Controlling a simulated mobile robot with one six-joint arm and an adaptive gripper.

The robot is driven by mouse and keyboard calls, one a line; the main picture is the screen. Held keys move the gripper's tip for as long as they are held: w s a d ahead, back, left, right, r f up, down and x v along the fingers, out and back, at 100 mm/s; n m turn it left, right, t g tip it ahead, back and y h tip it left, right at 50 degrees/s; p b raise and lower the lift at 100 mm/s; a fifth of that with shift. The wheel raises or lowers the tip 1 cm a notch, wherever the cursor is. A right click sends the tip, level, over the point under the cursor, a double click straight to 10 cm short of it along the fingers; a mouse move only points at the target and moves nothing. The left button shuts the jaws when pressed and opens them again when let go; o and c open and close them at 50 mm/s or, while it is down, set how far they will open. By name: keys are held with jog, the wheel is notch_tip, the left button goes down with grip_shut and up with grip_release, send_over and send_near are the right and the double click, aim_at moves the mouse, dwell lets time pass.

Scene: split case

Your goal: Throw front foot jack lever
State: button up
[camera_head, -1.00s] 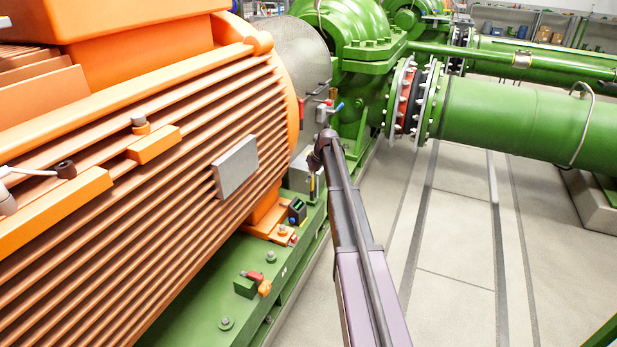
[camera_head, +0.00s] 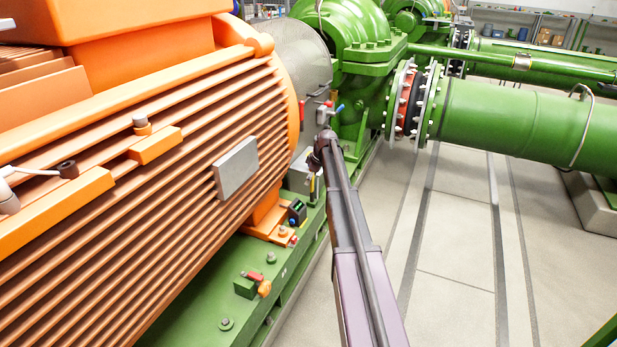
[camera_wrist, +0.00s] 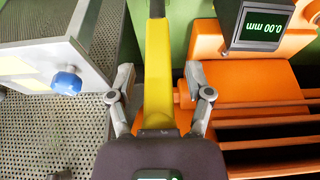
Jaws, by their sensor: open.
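A yellow lever bar (camera_wrist: 157,60) with a dark part at its upper end stands in the middle of the wrist view. My gripper (camera_wrist: 158,82) is open, with one finger on each side of the bar. Gaps show between the fingers and the bar, so it is not gripped. In the head view a small yellow bar (camera_head: 312,187) shows beside the orange motor foot, below the end of my arm.
A digital gauge reading 0.00 mm (camera_wrist: 262,24) sits close on the right, above the orange foot (camera_wrist: 245,85). A metal box with a blue knob (camera_wrist: 67,82) is close on the left. A red-orange lever (camera_head: 262,286) sits on the green base. Open floor (camera_head: 455,250) lies right.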

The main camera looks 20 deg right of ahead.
jog(key=shift+s+d+r+m+p, duration=0.1)
jog(key=shift+s+r+m+p, duration=0.2)
jog(key=shift+s+r+p, duration=0.3)
jog(key=s+a+f+m+g+h+b, duration=0.1)
jog(key=s+a+m, duration=0.3)
jog(key=s+a, duration=1.2)
jog(key=s+a+f+m+g+h, duration=0.15)
jog(key=s+a+m, duration=0.25)
jog(key=s+a, duration=1.2)
jog(key=s+d+r+p, duration=0.1)
jog(key=d+r+p, duration=0.1)
jog(key=r+p, duration=0.9)
jog(key=s+d+r+p, duration=0.2)
jog(key=r+p, duration=0.9)
jog(key=r, duration=0.1)
jog(key=shift+p, duration=0.4)
jog(key=shift+s, duration=0.1)
